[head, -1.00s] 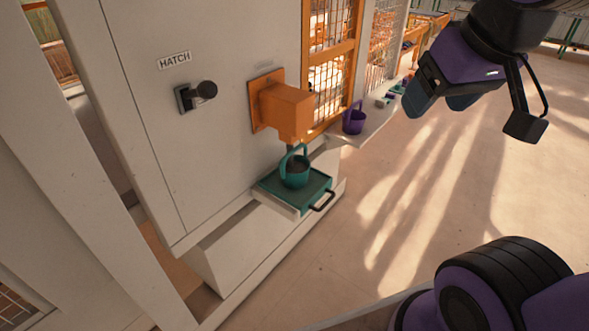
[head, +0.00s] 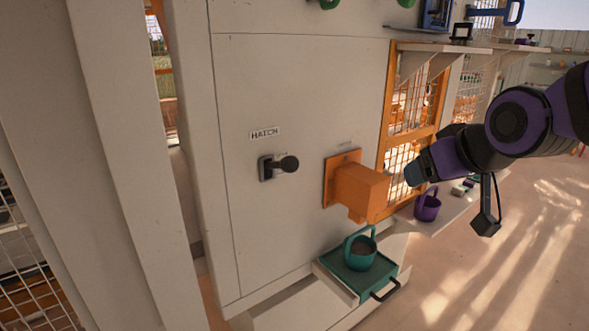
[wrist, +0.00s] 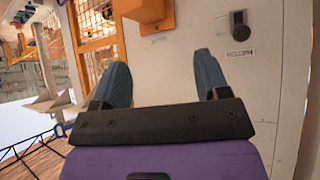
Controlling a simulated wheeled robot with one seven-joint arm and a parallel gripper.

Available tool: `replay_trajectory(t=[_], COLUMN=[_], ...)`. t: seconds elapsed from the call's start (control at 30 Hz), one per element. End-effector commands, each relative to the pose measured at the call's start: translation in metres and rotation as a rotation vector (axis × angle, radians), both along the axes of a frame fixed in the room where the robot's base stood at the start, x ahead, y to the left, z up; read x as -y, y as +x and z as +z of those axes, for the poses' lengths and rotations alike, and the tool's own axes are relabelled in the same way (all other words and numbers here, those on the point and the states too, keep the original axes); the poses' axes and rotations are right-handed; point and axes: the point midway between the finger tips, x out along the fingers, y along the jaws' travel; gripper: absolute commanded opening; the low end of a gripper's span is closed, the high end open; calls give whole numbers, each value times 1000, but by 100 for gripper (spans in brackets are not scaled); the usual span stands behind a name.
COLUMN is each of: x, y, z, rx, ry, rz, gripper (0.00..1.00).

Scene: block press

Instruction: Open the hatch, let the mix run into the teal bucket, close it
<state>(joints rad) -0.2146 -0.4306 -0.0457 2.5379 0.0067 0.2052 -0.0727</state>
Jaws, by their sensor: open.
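The hatch handle, a black knob (head: 288,164) on a dark mount, sticks out of the pale panel below the HATCH label (head: 265,133). It also shows in the wrist view (wrist: 239,18). The orange spout (head: 362,188) is right of it. The teal bucket (head: 361,252) stands upright on a teal tray (head: 345,277) below the spout; its inside looks grey-brown, and I cannot tell whether that is mix. My gripper (head: 414,173) is right of the spout, apart from the knob. In the wrist view its blue fingers (wrist: 163,75) are spread with nothing between them.
A purple bucket (head: 427,206) stands on the ledge right of the spout. An orange mesh frame (head: 412,110) is beside the panel, and a shelf (head: 440,47) juts out above. The tray has a black front handle (head: 385,291). The floor at right is clear.

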Motion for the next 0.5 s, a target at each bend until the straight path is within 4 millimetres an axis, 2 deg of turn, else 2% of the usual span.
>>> replay_trajectory(t=[0.03,0.2,0.4,0.5], x=[-12,-50,-100,-125], y=[15,58,92,101], z=[-7,-21,-40,-50], rx=[34,198,394,494], ry=[0,8,19,25], rz=[29,112,204,249], gripper=[68,68,68,68])
